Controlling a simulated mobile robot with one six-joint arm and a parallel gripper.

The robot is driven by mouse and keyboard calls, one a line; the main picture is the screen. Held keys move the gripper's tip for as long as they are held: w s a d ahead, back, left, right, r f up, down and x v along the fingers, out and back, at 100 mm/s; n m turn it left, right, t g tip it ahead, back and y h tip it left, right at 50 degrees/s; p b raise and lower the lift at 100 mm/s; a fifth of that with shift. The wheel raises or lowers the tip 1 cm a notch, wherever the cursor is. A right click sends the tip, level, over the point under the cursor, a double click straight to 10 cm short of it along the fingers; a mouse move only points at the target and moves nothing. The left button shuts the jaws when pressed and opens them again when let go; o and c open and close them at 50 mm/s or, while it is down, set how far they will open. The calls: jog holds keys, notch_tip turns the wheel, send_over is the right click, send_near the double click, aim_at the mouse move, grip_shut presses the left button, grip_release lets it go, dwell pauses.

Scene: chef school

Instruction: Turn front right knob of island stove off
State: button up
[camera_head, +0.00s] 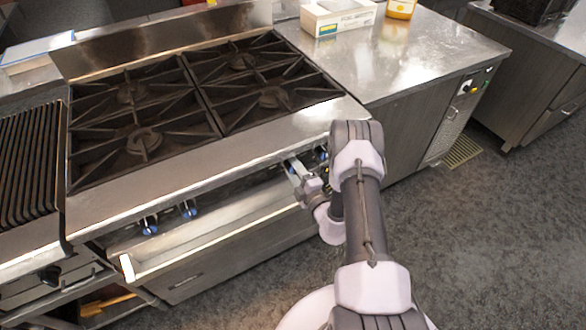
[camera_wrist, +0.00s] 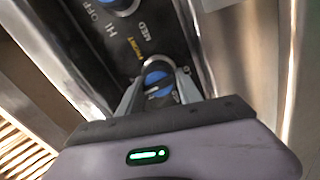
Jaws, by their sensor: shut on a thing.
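The island stove (camera_head: 140,140) has a black four-burner top and a front panel with several blue-and-metal knobs. My gripper (camera_head: 292,168) reaches the panel's right part in the head view. In the wrist view my gripper (camera_wrist: 158,92) is shut on a blue-capped knob (camera_wrist: 157,80), one finger on each side of it. A second knob (camera_wrist: 122,5) shows at the top of the wrist view, by the printed words HI, OFF and MED. In the head view another blue knob (camera_head: 322,153) shows just right of my gripper. Two knobs (camera_head: 189,209) sit on the panel's left part.
A steel counter (camera_head: 420,50) with a white box (camera_head: 338,17) and a yellow-labelled container (camera_head: 401,8) stands right of the stove. A ribbed grill (camera_head: 28,160) is at the left. A metal ledge (camera_head: 215,235) juts out below the knobs. The grey floor at right is clear.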

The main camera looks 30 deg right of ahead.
jog(key=shift+m, duration=0.4)
jog(key=o, duration=1.4)
jog(key=shift+c, duration=0.2)
jog(key=shift+s, duration=0.15)
jog(key=s+p, duration=0.4)
jog(key=s, duration=1.3)
jog(key=shift+d, duration=0.3)
